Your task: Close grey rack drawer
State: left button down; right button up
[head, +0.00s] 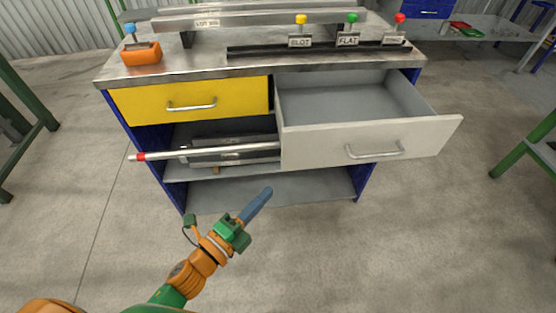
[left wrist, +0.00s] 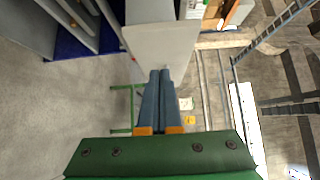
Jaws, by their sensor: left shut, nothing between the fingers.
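The grey rack drawer (head: 370,140) is pulled out at the right of the workbench in the head view, and its inside looks empty. Its front carries a silver bar handle (head: 375,152). My left gripper (head: 266,192) is shut and empty, in front of the bench, lower and to the left of the drawer front, apart from it. In the left wrist view the shut fingers (left wrist: 160,75) point up the picture, with a grey panel (left wrist: 160,45) beyond them, probably the drawer. My right gripper is not in view.
A yellow drawer (head: 225,98) left of the grey one is shut. A red-tipped rod (head: 210,152) sticks out from the shelf below. An orange block (head: 141,54) and several coloured-knob pieces stand on the bench top. The floor in front is clear.

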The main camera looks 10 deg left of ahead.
aim_at(288, 156)
pick_arm(q)
jog(key=w, duration=0.3)
jog(key=w+d, duration=0.1)
jog(key=w, duration=0.5)
jog(key=shift+d, duration=0.4)
jog(key=shift+w+a+f, duration=0.1)
jog(key=shift+w+a, duration=0.05)
jog(key=shift+w, duration=0.2)
